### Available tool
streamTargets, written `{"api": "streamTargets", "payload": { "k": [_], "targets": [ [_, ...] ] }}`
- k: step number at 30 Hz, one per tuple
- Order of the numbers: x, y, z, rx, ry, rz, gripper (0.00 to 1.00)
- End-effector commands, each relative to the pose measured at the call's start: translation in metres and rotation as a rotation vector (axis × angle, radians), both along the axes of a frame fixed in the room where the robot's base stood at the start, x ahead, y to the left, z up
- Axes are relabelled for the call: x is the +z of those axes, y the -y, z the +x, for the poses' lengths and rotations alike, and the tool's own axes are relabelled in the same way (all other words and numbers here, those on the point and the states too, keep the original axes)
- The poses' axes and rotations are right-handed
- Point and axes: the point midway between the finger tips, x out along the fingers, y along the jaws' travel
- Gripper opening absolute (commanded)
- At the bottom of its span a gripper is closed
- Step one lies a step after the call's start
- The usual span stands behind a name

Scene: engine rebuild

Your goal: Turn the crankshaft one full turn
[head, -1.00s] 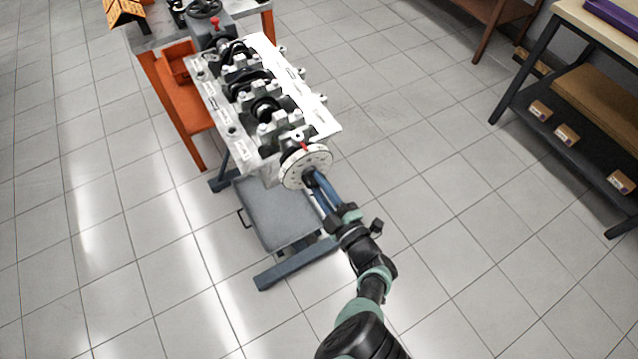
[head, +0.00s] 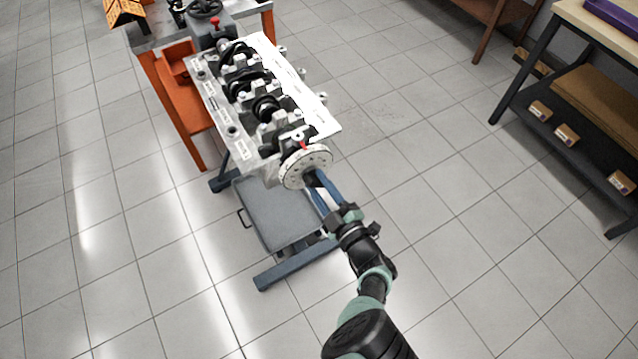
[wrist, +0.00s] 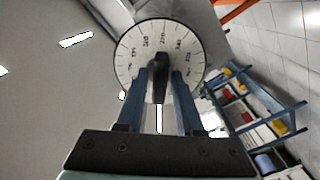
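The crankshaft (head: 265,106) lies in the pale engine block, under its bearing caps, in the head view. A white degree wheel (head: 319,157) is on its near end, with a red pointer (head: 303,145) at the wheel's upper edge. In the wrist view the wheel (wrist: 129,47) faces me, and a dark bar (wrist: 160,72) stands out from its middle. My gripper (head: 317,180) is at this bar, its two blue fingers on either side of it. The fingers look apart, with the bar between them; any contact is hard to see. It also shows in the wrist view (wrist: 160,75).
The block is on a stand with a grey tray (head: 262,205) and blue legs low under the wheel. An orange-legged bench (head: 165,95) is behind at left. A shelf table (head: 560,70) stands at right. The floor between is clear.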

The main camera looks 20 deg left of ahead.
Motion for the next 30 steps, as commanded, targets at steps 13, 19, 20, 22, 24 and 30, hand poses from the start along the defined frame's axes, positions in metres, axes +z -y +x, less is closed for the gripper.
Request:
{"api": "streamTargets", "payload": {
  "k": [13, 19, 20, 22, 24, 30],
  "targets": [
    [0.001, 0.005, -0.003, -0.001, 0.0, 0.0, 0.51],
    [0.003, 0.031, -0.022, -0.006, -0.003, 0.0, 0.51],
    [0.003, 0.037, -0.027, -0.007, -0.002, 0.0, 0.51],
    [0.003, 0.05, -0.037, -0.007, -0.002, 0.0, 0.51],
    [0.003, 0.062, -0.047, -0.007, -0.002, 0.0, 0.51],
    [0.001, 0.09, -0.069, -0.004, 0.0, 0.0, 0.51]
  ]
}}
